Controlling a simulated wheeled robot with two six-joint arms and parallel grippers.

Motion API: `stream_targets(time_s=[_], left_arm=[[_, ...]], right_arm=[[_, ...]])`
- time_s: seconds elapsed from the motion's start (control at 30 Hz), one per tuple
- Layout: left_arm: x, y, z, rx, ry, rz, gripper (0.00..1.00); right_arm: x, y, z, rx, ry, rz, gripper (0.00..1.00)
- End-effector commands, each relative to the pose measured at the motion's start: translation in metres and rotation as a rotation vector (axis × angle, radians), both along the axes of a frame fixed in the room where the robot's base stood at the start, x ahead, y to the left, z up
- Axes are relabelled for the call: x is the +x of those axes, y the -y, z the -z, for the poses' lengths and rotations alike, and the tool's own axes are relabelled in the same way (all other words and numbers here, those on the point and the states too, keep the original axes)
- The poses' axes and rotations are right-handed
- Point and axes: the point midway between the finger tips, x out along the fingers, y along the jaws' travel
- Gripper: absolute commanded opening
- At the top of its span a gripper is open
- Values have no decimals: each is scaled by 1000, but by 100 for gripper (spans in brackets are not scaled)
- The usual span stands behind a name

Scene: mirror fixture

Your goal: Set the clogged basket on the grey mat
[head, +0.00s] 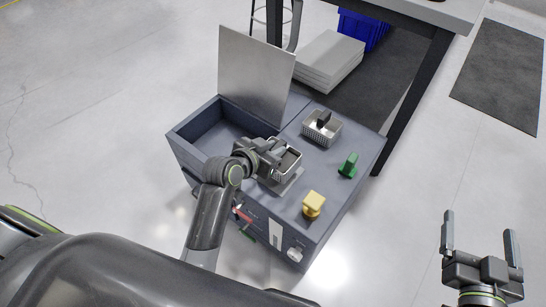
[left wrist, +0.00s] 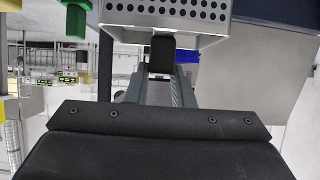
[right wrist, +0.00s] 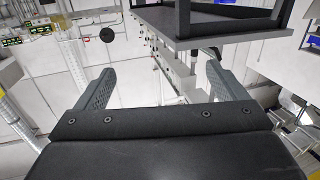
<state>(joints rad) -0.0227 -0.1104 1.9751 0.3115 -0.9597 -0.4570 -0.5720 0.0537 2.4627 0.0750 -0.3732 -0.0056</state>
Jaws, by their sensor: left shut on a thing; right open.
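My left gripper (head: 268,158) is shut on the dark handle of a perforated metal basket (head: 287,161). The basket also shows at the top of the left wrist view (left wrist: 165,14), with the handle (left wrist: 161,52) between the fingers. A light grey flat mat (head: 292,184) lies on the cabinet top just below and in front of this basket; I cannot tell if they touch. A second basket (head: 335,134) with a dark handle stands further back on the top. I cannot tell which basket is clogged. My right gripper (head: 481,252) is open and empty, off to the right over the floor.
The blue-grey cabinet (head: 346,190) has an open bin (head: 199,122) at its left and an upright grey panel (head: 256,72) behind. A green block (head: 348,164) and a yellow knob-like piece (head: 313,203) stand on its right part. A table leg (head: 410,95) rises behind.

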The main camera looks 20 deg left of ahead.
Motion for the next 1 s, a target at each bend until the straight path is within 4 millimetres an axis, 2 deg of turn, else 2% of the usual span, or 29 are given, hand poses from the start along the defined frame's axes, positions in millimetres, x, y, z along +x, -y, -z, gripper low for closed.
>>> stream_targets(time_s=[0.23,0.5,0.7,1.0], left_arm=[[0,0,17,1,-2,0,0],[0,0,33,0,-1,0,0],[0,0,36,-1,0,0,0],[0,0,37,0,0,0,0]], right_arm=[[2,-2,-43,-59,242,-1,92],[-10,-9,-91,-127,518,-11,92],[-16,-11,-104,-148,596,-15,92],[-17,-12,-105,-149,601,-15,92]])
